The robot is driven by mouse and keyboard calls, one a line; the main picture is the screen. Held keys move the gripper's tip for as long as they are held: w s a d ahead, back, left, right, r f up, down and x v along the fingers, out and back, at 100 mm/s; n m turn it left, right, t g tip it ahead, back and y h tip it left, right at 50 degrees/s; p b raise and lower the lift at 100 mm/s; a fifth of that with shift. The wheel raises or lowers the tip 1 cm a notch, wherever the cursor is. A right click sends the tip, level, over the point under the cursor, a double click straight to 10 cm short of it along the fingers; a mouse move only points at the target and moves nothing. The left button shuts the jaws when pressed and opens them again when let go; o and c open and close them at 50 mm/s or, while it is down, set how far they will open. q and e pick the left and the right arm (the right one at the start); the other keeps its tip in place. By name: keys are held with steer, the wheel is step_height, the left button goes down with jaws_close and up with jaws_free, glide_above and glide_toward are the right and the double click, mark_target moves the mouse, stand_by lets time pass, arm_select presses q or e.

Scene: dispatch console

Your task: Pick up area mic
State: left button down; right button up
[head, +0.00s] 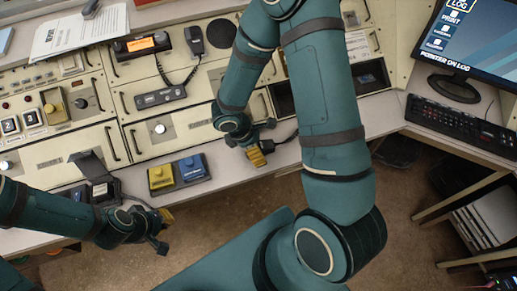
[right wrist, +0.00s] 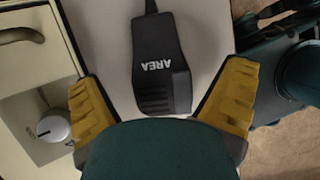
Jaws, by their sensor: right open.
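The area mic (right wrist: 160,70) is black with "AREA" in white letters. In the right wrist view it lies on the pale desk top, its cord leaving at the top. In the head view it shows small and partly covered (head: 268,146), close to the desk's front edge. My right gripper (right wrist: 165,105) is open, its yellow-padded fingers on either side of the mic with gaps to both; the head view shows this gripper (head: 262,140) over the desk edge. My left gripper (head: 162,230) is open and empty, off the desk's front edge at the left.
A box with yellow and blue buttons (head: 178,174) sits left of my right gripper. A radio handset (head: 195,40) with a coiled cord lies farther back. A monitor (head: 470,38) and keyboard (head: 462,125) stand at the right. The floor before the desk is open.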

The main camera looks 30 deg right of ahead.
steer(key=shift+s+d+f, duration=0.1)
steer(key=shift+d+f, duration=0.1)
steer(key=shift+f, duration=0.25)
steer(key=c, duration=1.4)
